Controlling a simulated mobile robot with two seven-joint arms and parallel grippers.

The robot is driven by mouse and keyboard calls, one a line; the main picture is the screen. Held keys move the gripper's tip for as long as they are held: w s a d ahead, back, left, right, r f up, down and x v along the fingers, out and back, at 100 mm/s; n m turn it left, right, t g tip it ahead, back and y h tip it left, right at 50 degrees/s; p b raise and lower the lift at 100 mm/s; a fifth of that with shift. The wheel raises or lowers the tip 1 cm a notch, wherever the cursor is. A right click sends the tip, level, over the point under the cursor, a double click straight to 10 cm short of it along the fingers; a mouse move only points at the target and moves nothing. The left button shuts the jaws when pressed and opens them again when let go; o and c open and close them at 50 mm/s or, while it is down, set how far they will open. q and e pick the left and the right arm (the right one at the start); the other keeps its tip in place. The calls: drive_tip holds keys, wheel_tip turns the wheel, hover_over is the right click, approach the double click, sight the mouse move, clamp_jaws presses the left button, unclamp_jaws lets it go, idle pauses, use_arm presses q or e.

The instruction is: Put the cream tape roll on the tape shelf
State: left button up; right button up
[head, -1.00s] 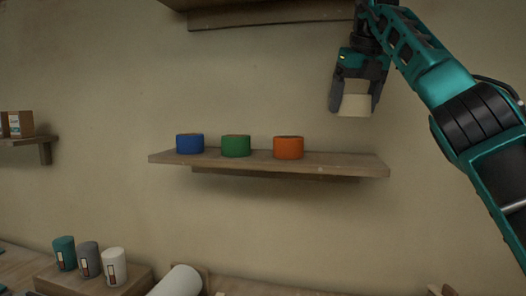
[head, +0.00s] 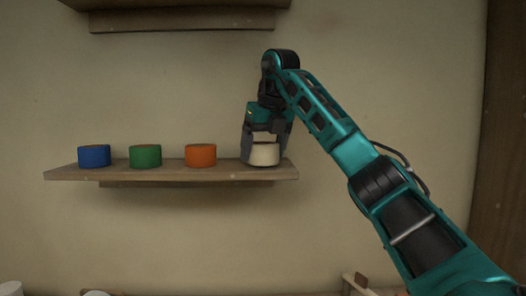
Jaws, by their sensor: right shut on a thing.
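The cream tape roll (head: 264,155) is at the right end of the tape shelf (head: 120,173), upright and level with the other rolls. It appears to rest on the board. My right gripper (head: 265,146) comes down from above and is shut on the cream roll, one finger on each side. A blue roll (head: 94,156), a green roll (head: 145,156) and an orange roll (head: 201,156) stand in a row to its left, with a gap between the orange and cream rolls. My left gripper is not in view.
Another wooden shelf (head: 180,20) is on the wall above. A dark vertical post (head: 500,130) stands at the right edge. The wall between the shelves is clear. A wooden piece (head: 358,284) shows at the bottom.

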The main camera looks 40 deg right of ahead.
drive_tip(key=shift+f, duration=0.25)
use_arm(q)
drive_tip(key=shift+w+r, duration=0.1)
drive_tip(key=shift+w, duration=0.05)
use_arm(e)
drive_tip(key=shift+f, duration=0.1)
drive_tip(key=o, duration=1)
drive_tip(key=shift+c, duration=0.2)
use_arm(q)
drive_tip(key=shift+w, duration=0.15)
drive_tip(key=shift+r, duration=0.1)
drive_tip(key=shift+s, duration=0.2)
use_arm(e)
drive_tip(key=v, duration=1.2)
